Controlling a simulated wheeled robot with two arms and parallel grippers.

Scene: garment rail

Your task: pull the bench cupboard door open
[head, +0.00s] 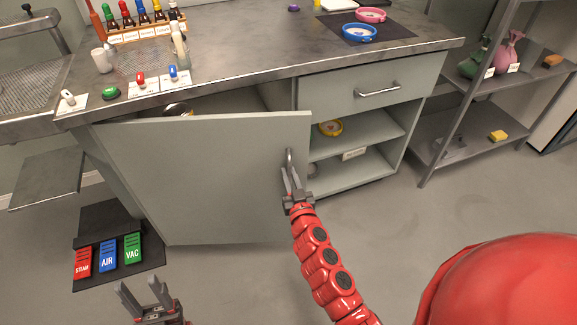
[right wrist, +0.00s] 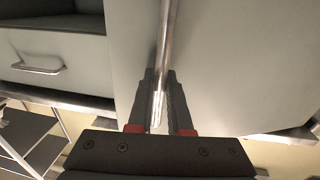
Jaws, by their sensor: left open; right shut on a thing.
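The bench cupboard door (head: 215,175) is a grey-green panel, hinged at its left side and standing partly open, with its right edge swung out from the bench. Its metal bar handle (head: 289,158) is near the right edge. My right gripper (head: 291,180) is shut on the handle; in the right wrist view the bar (right wrist: 168,40) runs between the two fingers (right wrist: 160,105). My left gripper (head: 143,295) is open and empty, low in front of the door. Part of the cupboard inside shows above the door's top edge, with a round metal item (head: 176,109); the rest is hidden.
A closed drawer (head: 372,88) and open shelves (head: 355,165) are right of the door. Pedals (head: 108,256) lie on a floor mat. A rack (head: 470,110) stands right. Floor before the shelves is clear.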

